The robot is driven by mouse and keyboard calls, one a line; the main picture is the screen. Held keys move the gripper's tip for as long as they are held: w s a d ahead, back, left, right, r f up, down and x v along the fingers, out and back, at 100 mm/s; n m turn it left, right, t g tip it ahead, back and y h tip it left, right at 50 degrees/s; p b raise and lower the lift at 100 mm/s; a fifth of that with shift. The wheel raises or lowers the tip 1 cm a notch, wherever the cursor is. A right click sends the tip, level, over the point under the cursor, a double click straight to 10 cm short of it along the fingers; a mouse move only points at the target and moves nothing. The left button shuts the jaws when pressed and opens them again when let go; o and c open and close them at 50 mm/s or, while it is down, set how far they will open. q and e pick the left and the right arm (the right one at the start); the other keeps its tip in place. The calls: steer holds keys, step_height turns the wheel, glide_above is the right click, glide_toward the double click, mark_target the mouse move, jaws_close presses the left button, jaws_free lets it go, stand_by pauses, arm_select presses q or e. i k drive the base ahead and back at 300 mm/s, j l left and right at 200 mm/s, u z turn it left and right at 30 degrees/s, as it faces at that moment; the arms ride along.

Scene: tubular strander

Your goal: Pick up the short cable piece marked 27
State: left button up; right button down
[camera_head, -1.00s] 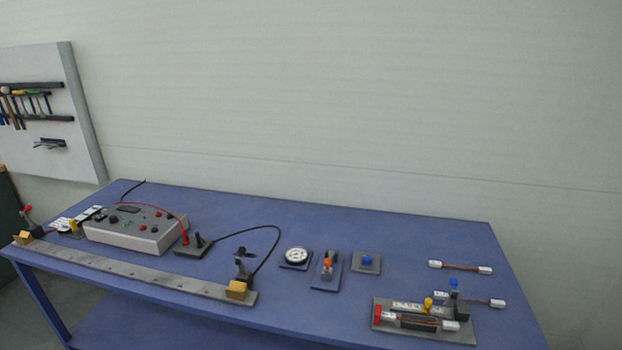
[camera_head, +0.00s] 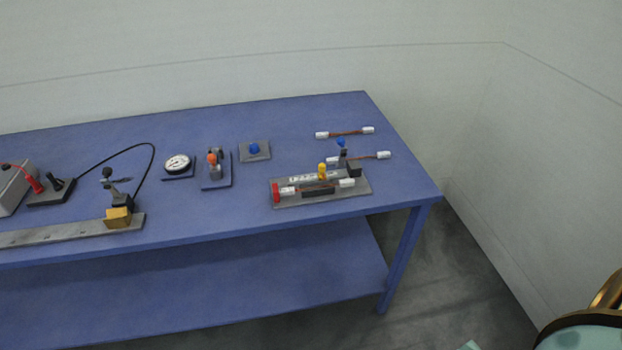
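Three short copper cable pieces with white end sleeves show at the right of the blue table. One cable piece (camera_head: 347,133) lies at the back on the table top. A second cable piece (camera_head: 369,156) lies a little nearer, partly hidden behind a blue-knobbed clamp. A third cable piece (camera_head: 322,187) lies across a grey fixture plate (camera_head: 335,202). The marks on the sleeves are too small to read, so I cannot tell which one is 27. Neither of my grippers is in view.
The blue table (camera_head: 240,217) has a lower shelf (camera_head: 240,290). A dial gauge (camera_head: 177,164), an orange-knobbed device (camera_head: 212,160) and a blue-knobbed block (camera_head: 255,149) stand left of the fixture. A long metal bar (camera_head: 60,236) lies along the front left. Free floor lies right of the table.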

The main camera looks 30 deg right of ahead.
mark_target(350, 181)
steer(key=l+u, duration=0.2)
steer(key=l, duration=0.35)
steer(key=i+l+u, duration=0.2)
steer(key=l, duration=0.4)
steer(key=k+l+u, duration=0.2)
steer(key=l, duration=0.35)
steer(key=l+u, duration=0.15)
steer(key=l, duration=0.45)
steer(key=k+l+u, duration=0.2)
steer(key=l, duration=0.35)
steer(key=l+u, duration=0.2)
steer(key=l, duration=0.35)
